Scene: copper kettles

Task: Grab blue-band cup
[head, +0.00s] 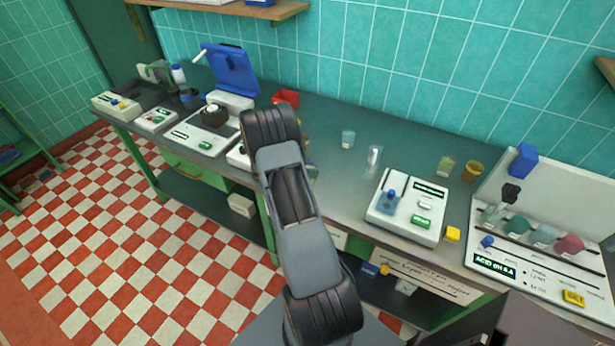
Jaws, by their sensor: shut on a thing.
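My arm rises from the bottom centre of the head view and reaches over the bench. Its far end is hidden behind its own links, so I cannot see my gripper or anything in it. A small clear cup with a bluish tint (347,139) stands upright on the bench, right of my arm. I cannot make out a clear blue band on it. A small greenish glassy shape (312,170) peeks out beside my arm, too covered to identify.
A clear tube-like vessel (373,159), a white device (409,207), a yellow-green cup (446,166) and an amber cup (472,171) stand on the dark bench (330,180).

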